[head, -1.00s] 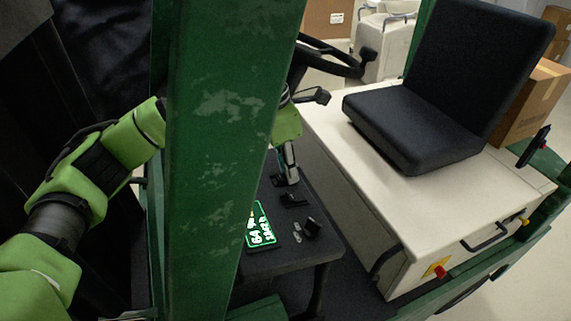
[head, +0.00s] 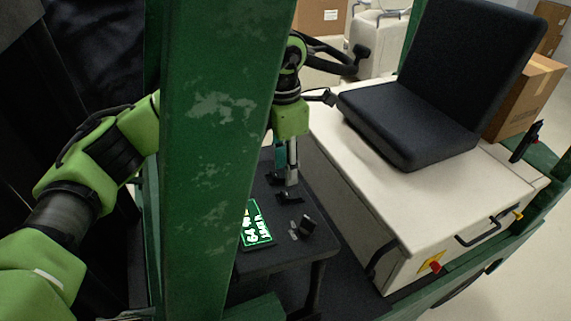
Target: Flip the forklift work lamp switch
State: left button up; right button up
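The forklift's dark control panel (head: 262,262) lies behind and right of the green post in the head view. On it are a lit green display (head: 256,226), a black control (head: 288,198), a black block-shaped control (head: 308,224) and small grey switches (head: 294,231). I cannot tell which is the work lamp switch. My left gripper (head: 287,182) points down over the panel's far part, just beyond the nearest black control. Whether it touches anything is unclear. Its fingers look close together, but their gap cannot be made out. My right gripper is not in view.
The green post (head: 215,160) stands in front and hides part of my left arm and the panel. A black steering wheel (head: 335,60) and lever are beyond the gripper. A black seat (head: 410,120) on a cream housing (head: 420,205) stands at right. Cardboard boxes (head: 525,95) are behind.

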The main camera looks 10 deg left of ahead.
pick_arm(q)
notch_tip(320, 180, up, 12)
jog(key=shift+a, duration=0.15)
dwell(0.3)
jog(key=shift+s, duration=0.1)
